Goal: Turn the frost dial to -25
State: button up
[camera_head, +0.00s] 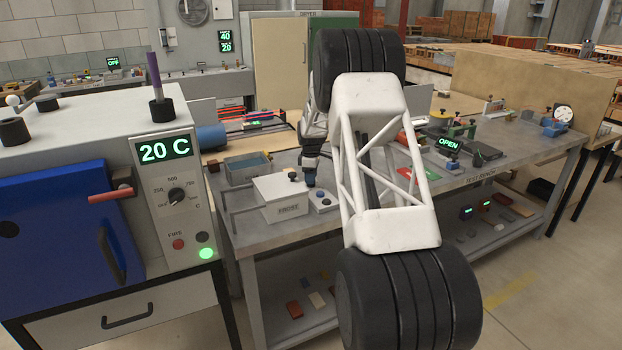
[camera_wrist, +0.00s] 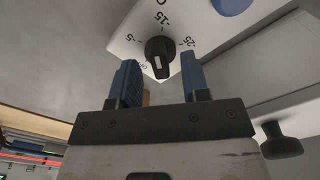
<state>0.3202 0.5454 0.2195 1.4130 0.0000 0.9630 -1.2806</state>
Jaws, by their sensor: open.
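The frost dial (camera_wrist: 160,50) is a black knob with a white mark on a pale panel (camera_wrist: 192,28). Printed labels -5, -15 and -25 surround it; in the wrist view -5 is at left and -25 at right. I cannot tell clearly which label the mark points at. My gripper (camera_wrist: 159,60) is open, its two blue fingers on either side of the dial in the picture, with gaps visible. I see no contact. In the head view my gripper (camera_head: 311,178) is over the small panel (camera_head: 323,207) beside the white FROST box (camera_head: 282,212); the dial is hidden there.
A blue button (camera_wrist: 231,4) sits on the same panel. The box's black lid knob (camera_wrist: 281,143) is close at the right of my gripper. The grey bench (camera_head: 255,236) also holds a grey-blue tray (camera_head: 246,170). The furnace with its 20 C display (camera_head: 164,150) stands at left.

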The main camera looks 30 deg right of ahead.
jog(key=shift+f, duration=0.35)
grip_shut()
